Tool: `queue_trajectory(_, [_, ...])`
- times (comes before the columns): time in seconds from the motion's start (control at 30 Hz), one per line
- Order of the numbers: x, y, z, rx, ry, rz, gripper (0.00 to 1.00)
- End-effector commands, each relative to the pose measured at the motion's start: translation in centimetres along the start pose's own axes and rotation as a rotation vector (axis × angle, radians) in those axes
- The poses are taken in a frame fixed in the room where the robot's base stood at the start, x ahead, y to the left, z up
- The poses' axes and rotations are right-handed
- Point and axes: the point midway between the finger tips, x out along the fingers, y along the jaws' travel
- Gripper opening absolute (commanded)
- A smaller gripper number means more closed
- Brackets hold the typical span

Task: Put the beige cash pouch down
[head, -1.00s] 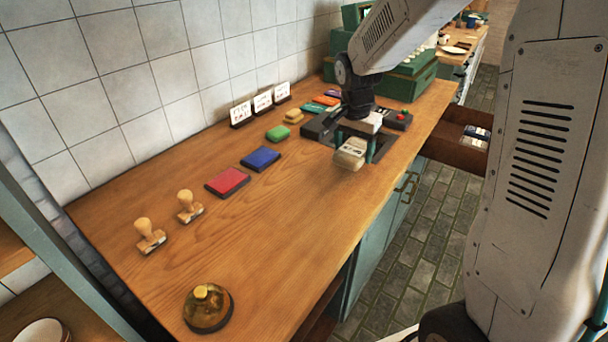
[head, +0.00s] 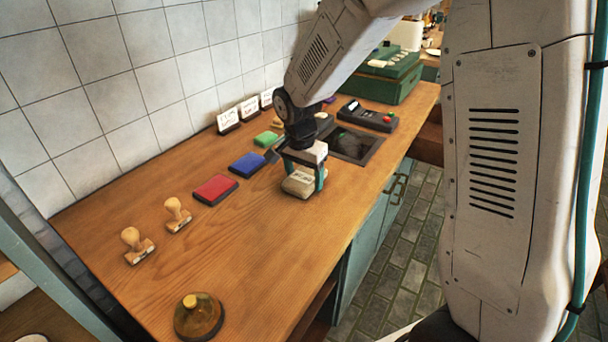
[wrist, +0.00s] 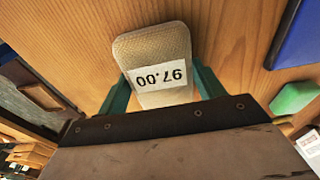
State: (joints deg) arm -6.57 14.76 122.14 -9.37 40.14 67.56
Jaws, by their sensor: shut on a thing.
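The beige cash pouch (head: 299,184) is between the fingers of my gripper (head: 303,176), over the wooden counter (head: 250,235). In the wrist view the pouch (wrist: 150,45) carries a white label reading 97.00, upside down, and the teal fingers of my gripper (wrist: 160,88) close on its two sides. The pouch is at or just above the counter top; I cannot tell whether it touches. Its far side is partly hidden by my gripper.
A blue pad (head: 247,164), a red pad (head: 215,189) and a green block (head: 266,138) lie left of the pouch. Two wooden stamps (head: 177,214) and a brass bell (head: 199,316) are nearer. A dark inset tray (head: 356,146) lies behind right. The counter in front is clear.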

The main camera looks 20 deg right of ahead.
Motion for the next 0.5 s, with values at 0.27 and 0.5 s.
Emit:
queue_trajectory(0.27, [0.27, -0.01, 0.01, 0.000, 0.000, -0.001, 0.87])
queue_trajectory(0.5, [0.26, 0.00, 0.01, 0.000, 0.000, 0.000, 0.90])
